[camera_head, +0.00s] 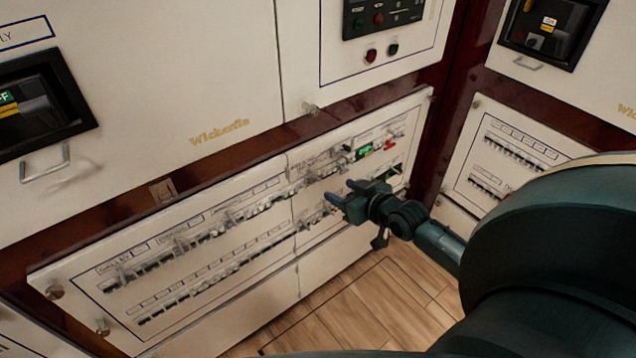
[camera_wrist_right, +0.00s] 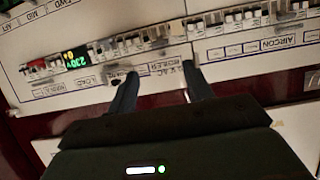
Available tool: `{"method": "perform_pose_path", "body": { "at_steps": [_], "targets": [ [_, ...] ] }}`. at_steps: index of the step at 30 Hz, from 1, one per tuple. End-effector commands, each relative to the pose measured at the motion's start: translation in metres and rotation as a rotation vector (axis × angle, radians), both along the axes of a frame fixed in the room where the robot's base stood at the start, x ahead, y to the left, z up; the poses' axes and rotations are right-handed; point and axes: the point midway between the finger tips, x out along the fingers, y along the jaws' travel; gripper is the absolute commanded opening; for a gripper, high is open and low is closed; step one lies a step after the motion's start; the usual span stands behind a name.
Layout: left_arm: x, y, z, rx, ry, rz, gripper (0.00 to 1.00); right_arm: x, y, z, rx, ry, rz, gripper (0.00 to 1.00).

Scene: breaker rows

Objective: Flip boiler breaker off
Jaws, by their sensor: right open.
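The breaker panel (camera_head: 215,240) carries two rows of small breaker switches low on the wall. My right gripper (camera_head: 341,194) is open and empty in front of the panel's right part. In the right wrist view, its two fingers (camera_wrist_right: 158,78) point at the upper breaker row (camera_wrist_right: 130,45), between a green display (camera_wrist_right: 76,60) and the section marked AIRCON. Whether the fingertips touch the panel is unclear. My left gripper is not in view.
Another breaker panel (camera_head: 515,150) is at the right, partly behind my right arm. Large white cabinets with black recessed switches stand above; one has a metal handle (camera_head: 45,165). Screw knobs stick out at the panel corners. The wooden floor (camera_head: 350,315) below is clear.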

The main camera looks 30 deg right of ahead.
Motion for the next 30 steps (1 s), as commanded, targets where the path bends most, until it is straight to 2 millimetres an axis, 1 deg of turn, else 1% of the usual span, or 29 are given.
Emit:
{"method": "perform_pose_path", "body": {
  "at_steps": [1, 6, 9, 13, 18, 27, 28, 30],
  "targets": [
    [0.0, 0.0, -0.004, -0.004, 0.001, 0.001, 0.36, 0.012, 0.001, -0.005, 0.002, -0.004, -0.002, 0.51],
    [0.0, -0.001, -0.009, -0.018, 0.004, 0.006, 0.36, 0.045, 0.004, -0.019, 0.001, -0.003, 0.0, 0.51],
    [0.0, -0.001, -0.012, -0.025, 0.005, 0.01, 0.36, 0.062, 0.005, -0.026, 0.002, -0.002, -0.001, 0.51],
    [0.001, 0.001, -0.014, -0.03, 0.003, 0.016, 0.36, 0.078, 0.007, -0.034, 0.001, 0.0, 0.0, 0.51],
    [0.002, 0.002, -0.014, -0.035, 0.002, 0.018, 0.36, 0.089, 0.008, -0.038, 0.0, 0.0, 0.001, 0.51],
    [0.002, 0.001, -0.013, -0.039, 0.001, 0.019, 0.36, 0.091, 0.008, -0.038, 0.0, 0.0, 0.001, 0.51],
    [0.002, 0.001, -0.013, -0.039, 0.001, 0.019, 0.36, 0.091, 0.008, -0.038, 0.0, 0.0, 0.001, 0.5],
    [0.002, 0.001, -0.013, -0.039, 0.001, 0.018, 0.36, 0.091, 0.008, -0.038, 0.0, 0.0, 0.001, 0.44]
  ]
}}
